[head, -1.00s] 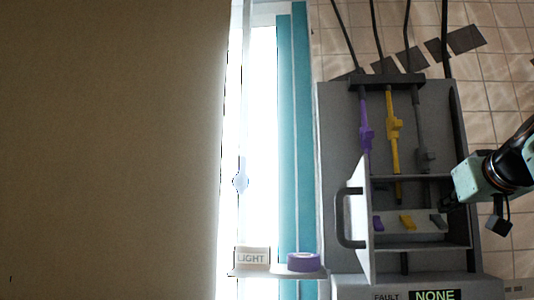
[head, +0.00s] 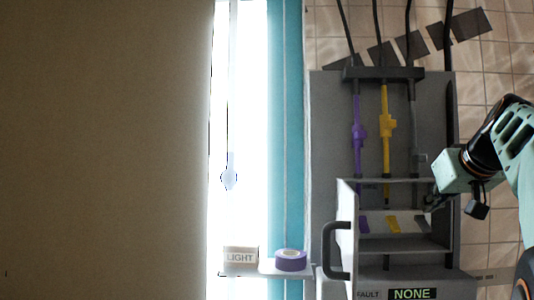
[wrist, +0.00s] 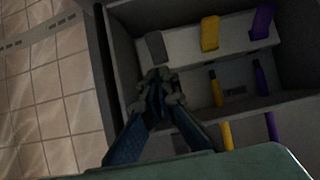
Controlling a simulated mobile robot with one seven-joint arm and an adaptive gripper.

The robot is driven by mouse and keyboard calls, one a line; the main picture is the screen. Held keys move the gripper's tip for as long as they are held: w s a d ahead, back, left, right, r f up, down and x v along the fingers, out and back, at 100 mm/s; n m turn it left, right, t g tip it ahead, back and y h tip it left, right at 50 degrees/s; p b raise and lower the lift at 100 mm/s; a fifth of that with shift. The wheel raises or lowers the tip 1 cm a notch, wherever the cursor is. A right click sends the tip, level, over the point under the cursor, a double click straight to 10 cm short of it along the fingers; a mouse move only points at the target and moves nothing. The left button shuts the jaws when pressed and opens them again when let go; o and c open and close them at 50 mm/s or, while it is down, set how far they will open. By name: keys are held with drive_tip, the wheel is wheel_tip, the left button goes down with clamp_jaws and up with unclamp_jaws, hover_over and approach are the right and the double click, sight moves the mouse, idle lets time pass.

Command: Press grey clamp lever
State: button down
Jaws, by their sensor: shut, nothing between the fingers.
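The grey clamp lever (head: 421,223) is the rightmost of three short levers on a pale strip inside the open grey box. In the wrist view the grey lever (wrist: 156,46) is just beyond my fingertips, with a small gap showing in the picture. The yellow lever (head: 393,224) and purple lever (head: 364,225) are to its left in the head view. My gripper (head: 430,203) is inside the box at its right side, close to the grey lever. The wrist view shows my gripper (wrist: 160,88) with its fingertips together and empty. Contact with the lever cannot be told.
The box wall (wrist: 105,50) runs close beside my gripper. An open door with a dark handle (head: 328,250) stands at the box's left. Purple, yellow and grey connectors (head: 415,162) lie above the levers. A purple tape roll (head: 291,260) sits on a shelf at left.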

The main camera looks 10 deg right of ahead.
drive_tip(key=shift+w+r+p, duration=0.1)
drive_tip(key=shift+r+p, duration=0.3)
drive_tip(key=shift+p, duration=0.55)
drive_tip(key=g+p, duration=0.1)
drive_tip(key=p, duration=0.2)
drive_tip(key=shift+w+r, duration=0.15)
drive_tip(key=shift+r, duration=0.05)
drive_tip(key=p, duration=0.2)
drive_tip(key=g+p, duration=0.1)
drive_tip(key=p, duration=0.1)
drive_tip(key=shift+w+d+r+y, duration=0.15)
drive_tip(key=shift+w+y, duration=0.1)
drive_tip(key=shift+y, duration=0.05)
